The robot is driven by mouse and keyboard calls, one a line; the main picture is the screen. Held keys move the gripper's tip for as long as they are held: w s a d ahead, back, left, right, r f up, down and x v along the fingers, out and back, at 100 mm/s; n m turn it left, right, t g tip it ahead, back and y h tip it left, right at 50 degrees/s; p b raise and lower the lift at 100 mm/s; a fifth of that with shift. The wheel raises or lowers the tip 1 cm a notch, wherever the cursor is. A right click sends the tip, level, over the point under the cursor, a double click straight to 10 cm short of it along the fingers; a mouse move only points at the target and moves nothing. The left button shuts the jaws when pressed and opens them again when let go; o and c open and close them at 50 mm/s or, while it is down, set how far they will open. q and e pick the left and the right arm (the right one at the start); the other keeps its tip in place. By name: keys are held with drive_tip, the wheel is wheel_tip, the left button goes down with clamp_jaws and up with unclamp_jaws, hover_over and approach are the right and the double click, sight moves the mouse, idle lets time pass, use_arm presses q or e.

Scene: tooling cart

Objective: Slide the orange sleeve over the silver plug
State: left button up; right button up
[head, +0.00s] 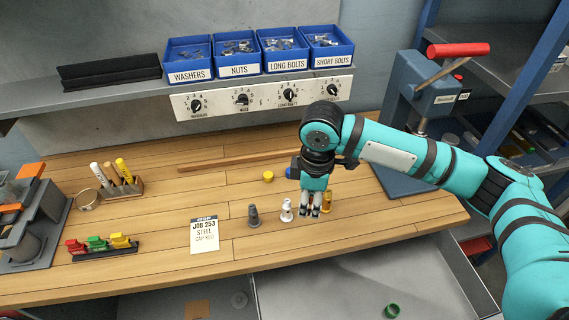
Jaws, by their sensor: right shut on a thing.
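The silver plug (287,210) stands upright on the wooden bench, just left of my right gripper. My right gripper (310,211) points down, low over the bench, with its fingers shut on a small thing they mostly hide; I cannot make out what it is. An upright orange-gold piece (327,202) shows close to the right of the fingers. I cannot tell whether it is the orange sleeve or another plug, or whether the fingers touch it. A dark grey plug (254,215) stands further left. My left gripper is not in view.
A yellow cap (268,176) and a partly hidden blue one (289,172) lie behind the plugs. A job card (204,235) lies to the left. A press (430,95) stands at the right. The open drawer (345,290) in front holds a green ring (392,310).

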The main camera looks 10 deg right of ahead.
drive_tip(key=w+a+n+p, duration=0.1)
drive_tip(key=w+n, duration=0.1)
drive_tip(key=n, duration=0.2)
drive_tip(key=w+a+r+n+p, duration=0.1)
drive_tip(key=w+n+p, duration=0.1)
drive_tip(key=n, duration=0.3)
drive_tip(key=w+a+r+n+p, duration=0.1)
drive_tip(key=w+n+p, duration=0.1)
drive_tip(key=n, duration=0.2)
drive_tip(key=shift+a, duration=0.35)
drive_tip(key=shift+f+n+p, duration=0.1)
drive_tip(key=shift+n+p, duration=0.25)
drive_tip(key=shift+n, duration=0.25)
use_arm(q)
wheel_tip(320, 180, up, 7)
use_arm(e)
drive_tip(key=shift+w+f, duration=0.1)
drive_tip(key=shift+f, duration=0.15)
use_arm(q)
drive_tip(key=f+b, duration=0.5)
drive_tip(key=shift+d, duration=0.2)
use_arm(e)
wheel_tip(320, 180, down, 4)
drive_tip(key=shift+f, duration=0.1)
use_arm(q)
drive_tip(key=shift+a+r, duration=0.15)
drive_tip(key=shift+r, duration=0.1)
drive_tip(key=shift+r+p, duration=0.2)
drive_tip(key=shift+p, duration=0.25)
